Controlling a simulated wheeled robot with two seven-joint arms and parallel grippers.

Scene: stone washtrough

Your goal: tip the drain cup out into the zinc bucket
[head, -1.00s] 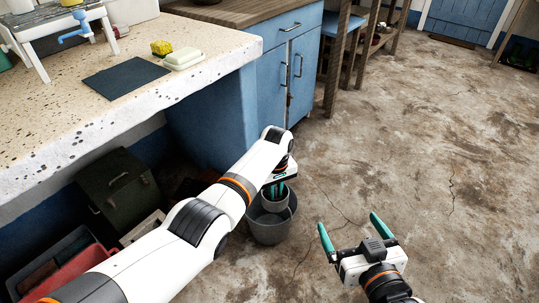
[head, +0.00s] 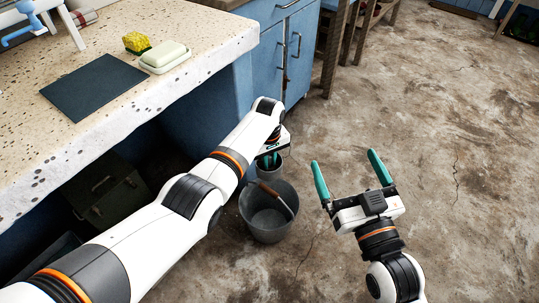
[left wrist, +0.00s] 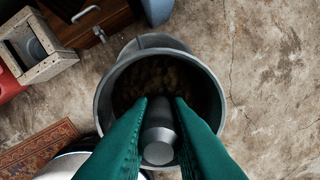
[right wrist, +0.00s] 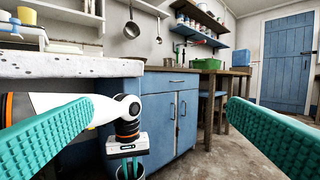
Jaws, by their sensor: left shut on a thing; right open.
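The drain cup (head: 272,174) is a grey round vessel just behind the zinc bucket (head: 244,213) in the head view. My left gripper (head: 269,160) reaches into it from above. In the left wrist view its green fingers (left wrist: 161,101) are shut on the cup's grey central post (left wrist: 158,137); brown matter (left wrist: 155,78) lies inside the cup's rim. The cup looks upright. Whether it touches the floor is unclear. The zinc bucket stands on the floor with its wooden-gripped handle (head: 275,196) over it; its visible inside looks bare. My right gripper (head: 345,160) is open and empty, right of the bucket.
The speckled stone counter (head: 185,85) overhangs at the left, with a dark mat (head: 93,86), yellow sponge (head: 136,42) and soap dish (head: 166,56). A dark box (head: 105,190) stands beneath. Blue cabinets (head: 290,55) stand behind. The floor at right is clear.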

